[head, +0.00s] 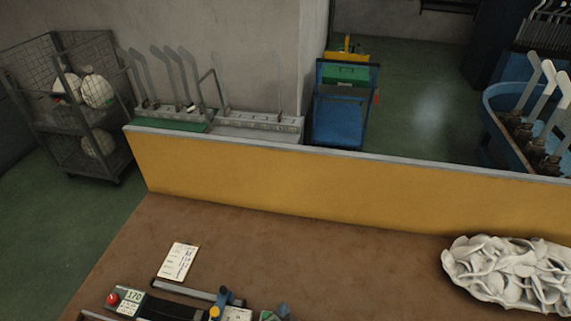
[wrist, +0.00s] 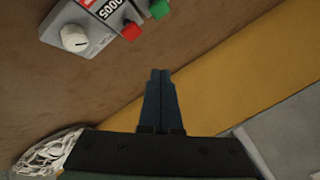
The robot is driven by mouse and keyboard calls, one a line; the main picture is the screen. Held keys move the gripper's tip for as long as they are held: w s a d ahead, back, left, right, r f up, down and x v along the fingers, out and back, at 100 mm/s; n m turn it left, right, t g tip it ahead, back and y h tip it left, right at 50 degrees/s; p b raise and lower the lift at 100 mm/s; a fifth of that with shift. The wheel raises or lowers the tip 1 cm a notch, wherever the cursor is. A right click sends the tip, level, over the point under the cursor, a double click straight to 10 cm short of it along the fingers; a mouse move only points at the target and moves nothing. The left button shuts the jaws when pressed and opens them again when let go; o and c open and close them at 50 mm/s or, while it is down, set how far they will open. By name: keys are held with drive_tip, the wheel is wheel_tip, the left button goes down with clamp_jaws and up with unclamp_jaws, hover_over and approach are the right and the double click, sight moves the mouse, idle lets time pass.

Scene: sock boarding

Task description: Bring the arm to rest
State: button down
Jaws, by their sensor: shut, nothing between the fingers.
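My gripper (wrist: 160,75) shows in the wrist view with its two dark fingers together and nothing between them. It is over the brown tabletop (wrist: 40,100), apart from the things on it. In the head view my gripper does not show clearly. The brown tabletop (head: 330,265) fills the lower part of that view.
A yellow barrier (head: 300,185) runs along the table's far side. A white heap (head: 510,270) lies at the right; a paper card (head: 177,261) and a device with a red button (head: 125,299) are at the front left. A grey control box (wrist: 85,25) shows in the wrist view. The table's middle is clear.

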drive_tip(key=w+r+n+t+b, duration=0.1)
drive_tip(key=w+r+t, duration=0.1)
drive_tip(key=w+r, duration=0.35)
drive_tip(key=w+a+r+n+t, duration=0.1)
drive_tip(key=w+r, duration=0.1)
drive_tip(key=r, duration=0.6)
drive_tip(key=w+r+t+b, duration=0.1)
drive_tip(key=w+r+t, duration=0.15)
drive_tip(key=r, duration=0.45)
wheel_tip(320, 180, up, 20)
drive_tip(key=w+n+t+b, duration=0.1)
drive_tip(key=w+n+t, duration=0.1)
drive_tip(key=n+t, duration=0.15)
drive_tip(key=s+r+n+t+b, duration=0.1)
drive_tip(key=s+r+t, duration=0.2)
drive_tip(key=s+r, duration=0.3)
drive_tip(key=s+d+r+n+t+b, duration=0.1)
drive_tip(key=s+r+n+t, duration=0.1)
drive_tip(key=s+r, duration=0.5)
drive_tip(key=s+r+n+t+y, duration=0.1)
drive_tip(key=s+r+t, duration=0.3)
drive_tip(key=r, duration=1.2)
drive_tip(key=s, duration=0.2)
drive_tip(key=shift+s+d+r+n+b, duration=0.15)
drive_tip(key=shift+s+d+n+b, duration=0.1)
drive_tip(key=shift+s+n+b, duration=0.15)
